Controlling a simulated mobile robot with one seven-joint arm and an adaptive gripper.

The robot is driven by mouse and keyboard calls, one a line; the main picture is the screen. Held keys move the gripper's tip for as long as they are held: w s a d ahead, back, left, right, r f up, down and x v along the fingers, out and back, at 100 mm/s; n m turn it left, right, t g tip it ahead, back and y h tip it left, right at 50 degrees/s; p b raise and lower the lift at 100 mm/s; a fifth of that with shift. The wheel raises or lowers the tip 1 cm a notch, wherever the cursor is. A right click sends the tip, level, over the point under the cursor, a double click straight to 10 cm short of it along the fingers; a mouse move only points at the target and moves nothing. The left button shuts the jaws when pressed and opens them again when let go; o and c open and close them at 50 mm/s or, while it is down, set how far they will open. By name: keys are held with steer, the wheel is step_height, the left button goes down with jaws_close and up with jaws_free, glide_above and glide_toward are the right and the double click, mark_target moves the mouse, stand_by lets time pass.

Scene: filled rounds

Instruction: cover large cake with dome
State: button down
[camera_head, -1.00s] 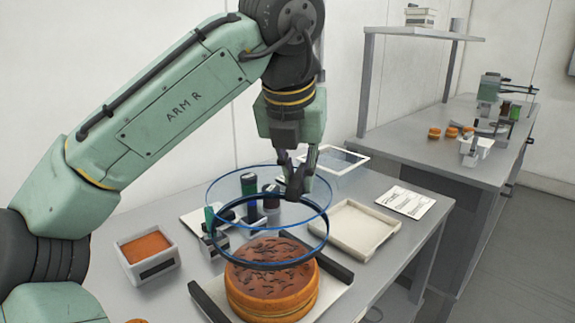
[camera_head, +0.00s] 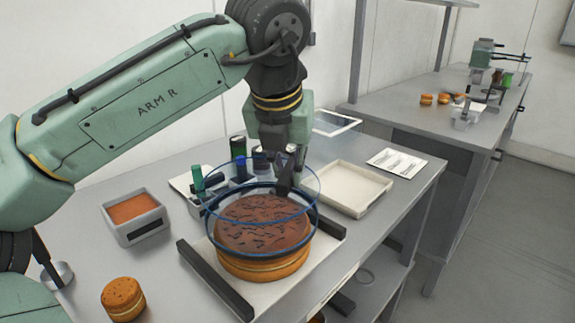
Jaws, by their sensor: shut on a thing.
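The large cake (camera_head: 262,262) is a round golden layered cake with a dark brown top. It sits on a pale board (camera_head: 290,283) between two dark rails. The clear dome (camera_head: 312,188) has blue edges and a dark lower ring. It surrounds the upper part of the cake, and the cake's lower side shows below the ring. My gripper (camera_head: 284,186) is shut on the dome at its far side. The fingertips are partly hidden by the dome and by each other.
A small cake (camera_head: 123,298) stands at the front left. A grey tub of brown filling (camera_head: 135,216) is left of the cake. Several dark and green bottles (camera_head: 238,149) stand behind it. An empty cream tray (camera_head: 347,188) and a printed card (camera_head: 397,162) lie to the right.

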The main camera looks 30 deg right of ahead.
steer(key=shift+f+b, duration=0.95)
steer(key=shift+f, duration=2.4)
steer(key=shift+p, duration=0.45)
steer(key=shift+f, duration=0.25)
steer(key=c, duration=1.4)
jaws_free()
steer(key=shift+c, duration=0.2)
steer(key=shift+o, duration=0.5)
steer(key=o, duration=0.4)
steer(key=shift+c, duration=0.2)
